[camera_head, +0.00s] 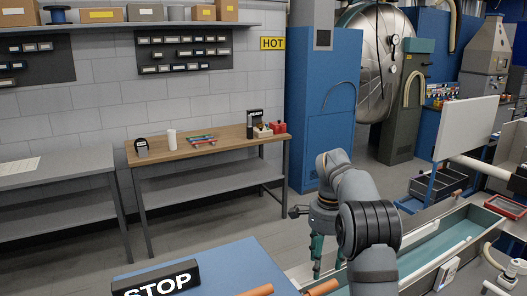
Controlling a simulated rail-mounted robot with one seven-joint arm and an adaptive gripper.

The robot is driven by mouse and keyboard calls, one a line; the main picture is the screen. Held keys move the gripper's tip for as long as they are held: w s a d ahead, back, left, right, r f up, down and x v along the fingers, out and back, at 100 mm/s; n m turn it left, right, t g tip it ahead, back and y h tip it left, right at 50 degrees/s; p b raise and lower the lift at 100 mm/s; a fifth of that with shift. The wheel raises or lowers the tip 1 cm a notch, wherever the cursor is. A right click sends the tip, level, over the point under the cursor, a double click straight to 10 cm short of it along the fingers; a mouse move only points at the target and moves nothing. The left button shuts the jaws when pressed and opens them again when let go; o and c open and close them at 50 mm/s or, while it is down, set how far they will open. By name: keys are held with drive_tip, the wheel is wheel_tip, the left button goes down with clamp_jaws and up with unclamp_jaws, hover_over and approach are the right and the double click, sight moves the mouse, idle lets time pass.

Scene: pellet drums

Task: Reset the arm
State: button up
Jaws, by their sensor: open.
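My arm (367,228) rises from the bottom of the head view, right of centre, and bends over at its top. My gripper (327,262) hangs from it, pointing down, with teal fingers spread apart. It is open and I see nothing held between the fingers. It is between the blue table and the long teal-lined trough; its height above them is hard to tell. The lower part of the arm is cut off by the frame edge.
A blue table (222,272) with a black STOP sign (155,281) and orange-brown rods (322,287) is in front. The long trough (437,240) lies right. A wooden-topped bench (225,146), a blue cabinet (322,110) and a steel drum (367,60) stand behind. Floor between is clear.

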sight(319, 291)
wheel_tip(319, 291, down, 9)
drive_tip(key=shift+s+f, duration=0.1)
drive_tip(key=shift+f+p, duration=0.3)
drive_tip(key=shift+p, duration=0.1)
drive_tip(key=shift+w+r+p, duration=0.25)
drive_tip(key=shift+r+p, duration=0.75)
drive_tip(key=shift+r, duration=0.1)
drive_tip(key=shift+s+d+r, duration=0.1)
drive_tip(key=shift+s+r, duration=0.15)
drive_tip(key=s+d+b, duration=0.4)
drive_tip(key=s+b, duration=0.1)
drive_tip(key=s, duration=0.3)
drive_tip(key=shift+s+d+f+b, duration=0.2)
drive_tip(key=shift+s+b, duration=0.1)
drive_tip(key=shift+d+r, duration=0.1)
